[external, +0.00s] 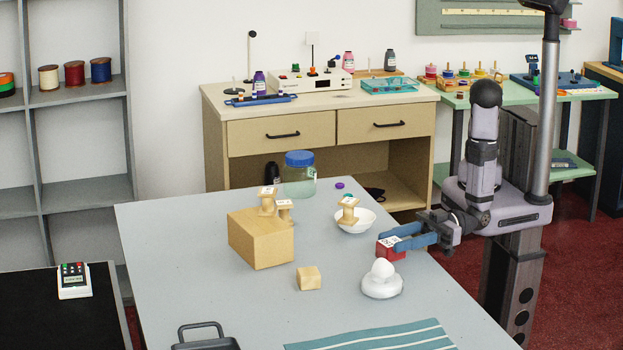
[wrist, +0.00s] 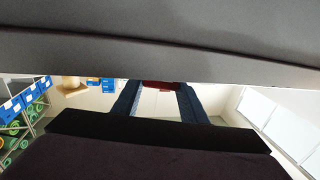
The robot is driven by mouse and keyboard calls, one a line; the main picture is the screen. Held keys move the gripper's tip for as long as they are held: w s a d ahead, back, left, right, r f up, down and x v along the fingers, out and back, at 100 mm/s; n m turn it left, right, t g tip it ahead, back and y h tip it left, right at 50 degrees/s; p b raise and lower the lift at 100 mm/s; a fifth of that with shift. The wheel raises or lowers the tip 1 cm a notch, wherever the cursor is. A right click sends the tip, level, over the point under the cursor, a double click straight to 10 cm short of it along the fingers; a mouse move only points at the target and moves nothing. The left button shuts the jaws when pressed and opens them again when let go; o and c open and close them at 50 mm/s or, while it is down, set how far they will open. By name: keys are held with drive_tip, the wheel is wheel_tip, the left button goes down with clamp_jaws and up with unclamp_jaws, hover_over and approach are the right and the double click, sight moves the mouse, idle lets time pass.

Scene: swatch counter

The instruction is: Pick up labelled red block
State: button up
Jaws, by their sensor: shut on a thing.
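The red block (external: 391,250) has a white label with a dark pattern on its top. My gripper (external: 398,243) is shut on it, with its blue fingers on either side, over the right part of the grey table. I cannot tell for sure whether the block is clear of the table top. In the wrist view, the blue fingers of my gripper (wrist: 160,92) reach away, and a small strip of the red block (wrist: 160,86) shows between their tips. Most of the block is hidden there by a grey band across the top.
A white egg-shaped object on a round base (external: 381,280) stands just below the red block. A white bowl (external: 366,222) with a labelled wooden spool (external: 348,211) is behind it. A large wooden block (external: 262,243) and a small wooden cube (external: 308,278) stand to the left.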

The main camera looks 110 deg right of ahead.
sight(398, 240)
drive_tip(key=shift+r, duration=0.2)
drive_tip(key=shift+r, duration=4.8)
